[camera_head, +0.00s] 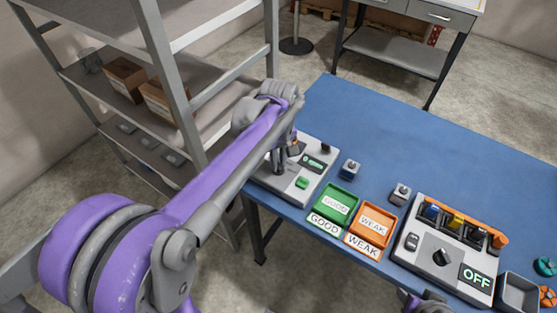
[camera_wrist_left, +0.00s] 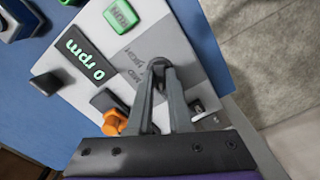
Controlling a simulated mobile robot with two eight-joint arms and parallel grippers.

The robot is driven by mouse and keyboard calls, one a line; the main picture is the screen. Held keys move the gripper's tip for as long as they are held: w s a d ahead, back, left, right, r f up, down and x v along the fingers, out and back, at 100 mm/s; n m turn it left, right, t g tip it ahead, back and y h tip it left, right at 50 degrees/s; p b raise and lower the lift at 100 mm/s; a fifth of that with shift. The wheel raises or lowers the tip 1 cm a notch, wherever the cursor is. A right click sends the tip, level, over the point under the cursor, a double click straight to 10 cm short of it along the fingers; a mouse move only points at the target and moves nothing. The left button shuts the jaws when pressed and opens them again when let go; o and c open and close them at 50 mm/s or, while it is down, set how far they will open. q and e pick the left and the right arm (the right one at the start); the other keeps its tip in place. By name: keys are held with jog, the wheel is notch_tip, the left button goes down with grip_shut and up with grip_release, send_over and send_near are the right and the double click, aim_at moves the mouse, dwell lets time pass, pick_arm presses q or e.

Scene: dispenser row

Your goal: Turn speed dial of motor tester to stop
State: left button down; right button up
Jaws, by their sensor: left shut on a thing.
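The motor tester (camera_head: 302,192) is a light grey box on the near left end of the blue table; it also fills the middle of the left wrist view (camera_wrist_left: 150,17). Its display (camera_wrist_left: 84,59) reads "0 rpm" in green. A green button (camera_wrist_left: 122,15) sits beside the display. My left gripper (camera_wrist_left: 159,70) is over the panel, its fingertips closed around the dark speed dial (camera_wrist_left: 158,65), which they mostly hide. Printed speed labels, one reading HIGH, show beside the dial. The head view shows this gripper (camera_head: 280,167) partly behind its own arm. My right gripper is not clearly visible.
A green GOOD tray (camera_head: 352,192) and an orange WEAK tray (camera_head: 392,210) stand right of the tester. A second grey device (camera_head: 412,262) displays OFF. Small motors (camera_head: 350,168) stand behind the trays. Shelving (camera_head: 175,65) rises on the left. The table's (camera_head: 400,130) far part is clear.

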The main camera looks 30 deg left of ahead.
aim_at(279, 165)
pick_arm(q)
jog(key=c, duration=0.8)
grip_release()
jog(key=shift+c, duration=0.2)
notch_tip(279, 165, up, 11)
jog(key=shift+p, duration=0.35)
jog(key=shift+f, duration=0.1)
jog(key=s+d+f+m+t, duration=0.2)
jog(key=s+d+f+m, duration=0.1)
jog(key=s+f+m, duration=0.2)
jog(key=s+d+f+m+t, duration=0.3)
jog(key=s+f+m, duration=0.3)
jog(key=s, duration=0.5)
notch_tip(279, 165, down, 3)
jog(key=shift+d+r, duration=0.1)
jog(key=shift+d, duration=0.4)
